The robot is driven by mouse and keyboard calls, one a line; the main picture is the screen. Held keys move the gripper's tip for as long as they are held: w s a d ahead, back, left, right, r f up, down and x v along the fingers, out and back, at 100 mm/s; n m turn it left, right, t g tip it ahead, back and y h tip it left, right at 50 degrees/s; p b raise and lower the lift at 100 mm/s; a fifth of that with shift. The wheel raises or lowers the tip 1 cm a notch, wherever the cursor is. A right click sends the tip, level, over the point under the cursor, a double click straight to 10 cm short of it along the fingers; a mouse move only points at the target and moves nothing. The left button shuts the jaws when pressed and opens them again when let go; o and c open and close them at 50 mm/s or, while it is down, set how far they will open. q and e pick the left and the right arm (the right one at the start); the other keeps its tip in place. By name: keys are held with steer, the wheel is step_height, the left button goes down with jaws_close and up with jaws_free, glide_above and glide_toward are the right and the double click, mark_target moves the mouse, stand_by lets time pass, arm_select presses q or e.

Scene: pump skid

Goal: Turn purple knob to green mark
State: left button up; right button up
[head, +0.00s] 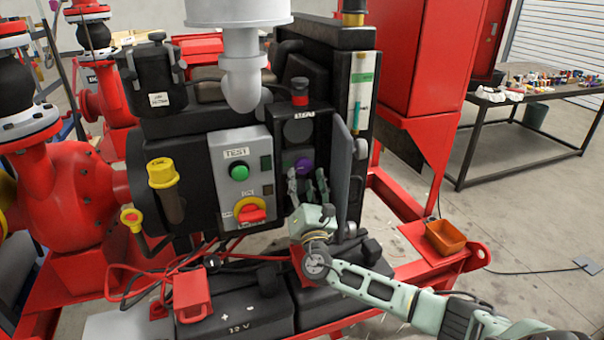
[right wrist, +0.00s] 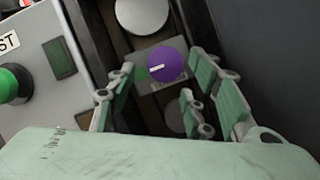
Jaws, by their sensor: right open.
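The purple knob (head: 304,166) is on a dark panel to the right of the grey TEST box. In the right wrist view the purple knob (right wrist: 168,64) sits on a small grey plate, its white pointer line facing left. A green mark (right wrist: 141,73) shows on the plate just left of the knob, on about the side the pointer faces. My right gripper (head: 307,184) is open in front of the panel, just below the knob. In the wrist view its fingers stand on either side of the knob; I cannot tell if they touch it. My left gripper is not in view.
The grey box (head: 228,160) with a green button and a red-and-yellow switch stands left of the knob. An open grey door (head: 342,170) stands close on the right. Black batteries (head: 240,305) lie below. An orange tray (head: 444,238) sits on the red frame at right.

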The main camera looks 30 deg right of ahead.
steer(key=v, duration=0.9)
